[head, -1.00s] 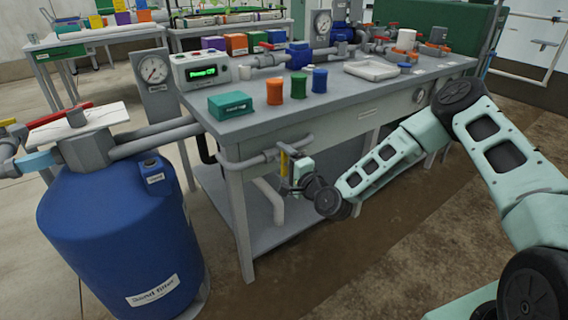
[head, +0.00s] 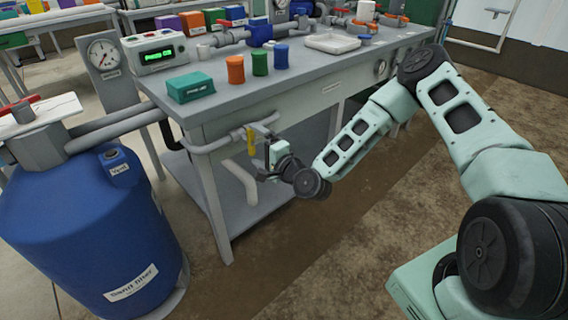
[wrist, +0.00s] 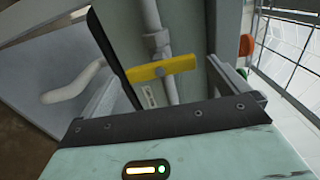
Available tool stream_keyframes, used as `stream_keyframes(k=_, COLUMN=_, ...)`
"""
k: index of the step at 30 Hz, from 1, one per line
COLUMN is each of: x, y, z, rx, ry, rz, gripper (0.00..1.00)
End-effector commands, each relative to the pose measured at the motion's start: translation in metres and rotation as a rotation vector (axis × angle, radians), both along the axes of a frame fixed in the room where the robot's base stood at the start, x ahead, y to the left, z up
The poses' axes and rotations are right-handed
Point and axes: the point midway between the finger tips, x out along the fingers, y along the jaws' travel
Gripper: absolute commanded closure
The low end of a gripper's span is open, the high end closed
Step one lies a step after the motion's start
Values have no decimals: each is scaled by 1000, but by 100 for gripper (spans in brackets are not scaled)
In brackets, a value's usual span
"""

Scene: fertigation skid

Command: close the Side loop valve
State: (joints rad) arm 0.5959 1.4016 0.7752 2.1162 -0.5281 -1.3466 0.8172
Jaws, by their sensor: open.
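A yellow lever handle (head: 251,141) sits on a grey pipe (head: 215,146) at the near side of the bench, below its top; I take it as the Side loop valve, though its label is not readable. In the wrist view the yellow handle (wrist: 160,68) lies across the pipe (wrist: 156,40), slightly tilted. My gripper (head: 262,160) is open beside the handle in the head view. In the wrist view the handle shows between the two spread fingers, and I see no clear contact. The exact depth gap is hard to tell.
A blue sand filter tank (head: 85,235) stands at the left. The bench top (head: 235,98) holds a teal box (head: 190,87), several coloured cylinders and a white tray (head: 332,43). A lower shelf (head: 200,180) and bench leg stand close to the pipe. Floor in front is open.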

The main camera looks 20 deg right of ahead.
Motion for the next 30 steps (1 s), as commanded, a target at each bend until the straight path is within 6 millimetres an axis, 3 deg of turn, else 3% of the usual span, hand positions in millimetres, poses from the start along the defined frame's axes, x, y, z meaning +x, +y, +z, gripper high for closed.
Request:
stream_keyframes(k=9, x=-73, y=-25, z=0, rx=1, ry=6, rz=-1, gripper=0)
stream_keyframes(k=15, x=-111, y=-36, z=0, rx=2, ry=5, rz=-1, gripper=0)
stream_keyframes(k=21, x=-131, y=-43, z=-1, rx=1, ry=4, rz=-1, gripper=0)
stream_keyframes(k=30, x=-134, y=-44, z=-1, rx=1, ry=1, rz=-1, gripper=0)
